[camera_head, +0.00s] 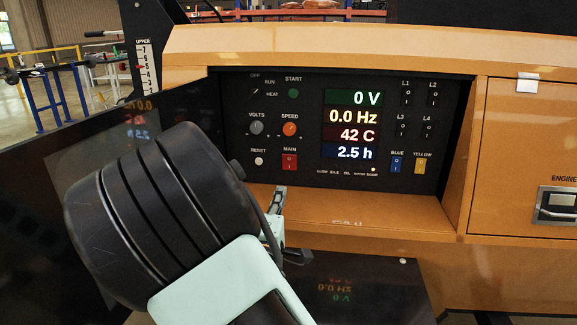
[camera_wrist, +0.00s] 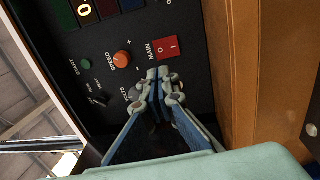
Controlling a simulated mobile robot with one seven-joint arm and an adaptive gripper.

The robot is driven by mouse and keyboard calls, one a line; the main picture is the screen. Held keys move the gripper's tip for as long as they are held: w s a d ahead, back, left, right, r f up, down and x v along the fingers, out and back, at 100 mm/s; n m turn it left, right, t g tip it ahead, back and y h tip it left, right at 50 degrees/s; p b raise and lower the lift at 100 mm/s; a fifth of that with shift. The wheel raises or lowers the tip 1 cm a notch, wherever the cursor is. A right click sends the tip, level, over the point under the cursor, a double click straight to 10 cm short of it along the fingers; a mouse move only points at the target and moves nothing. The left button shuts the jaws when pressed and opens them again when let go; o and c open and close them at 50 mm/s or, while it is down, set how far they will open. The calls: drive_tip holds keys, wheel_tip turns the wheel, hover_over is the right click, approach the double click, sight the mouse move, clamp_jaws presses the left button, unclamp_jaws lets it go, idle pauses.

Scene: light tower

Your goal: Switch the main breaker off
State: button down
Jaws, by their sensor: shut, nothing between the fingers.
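The main breaker (camera_head: 289,162) is a red rocker switch marked 1 and 0, under the label MAIN on the black control panel (camera_head: 300,180). In the wrist view the red breaker (camera_wrist: 167,47) lies just beyond my gripper's fingertips (camera_wrist: 158,73). My gripper (camera_head: 279,195) is shut and empty, with its tips just below the breaker in the head view. I cannot tell whether the tips touch the panel. The breaker's face is uncovered in both views. Which side of the rocker is pressed in is too small to tell.
An orange SPEED knob (camera_head: 290,129), a grey VOLTS knob (camera_head: 257,127) and a RESET button (camera_head: 259,161) sit close to the breaker. Blue (camera_head: 395,164) and yellow (camera_head: 420,166) switches are farther right. An orange ledge (camera_head: 360,212) juts out below the panel. The display reads 0 V and 0.0 Hz.

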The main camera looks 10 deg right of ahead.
sight(290, 159)
drive_tip(key=b+x, duration=0.4)
drive_tip(key=x, duration=0.9)
drive_tip(key=shift+w+d, duration=0.1)
drive_tip(key=shift+w, duration=0.25)
drive_tip(key=shift+w+r, duration=0.15)
drive_tip(key=shift+r, duration=0.1)
drive_tip(key=p, duration=0.3)
drive_tip(key=shift+w+d+r+g+p, duration=0.15)
drive_tip(key=shift+w+r+g+p, duration=0.15)
drive_tip(key=shift+r+g, duration=0.1)
drive_tip(key=shift+f+b, duration=0.4)
drive_tip(key=shift+s, duration=0.1)
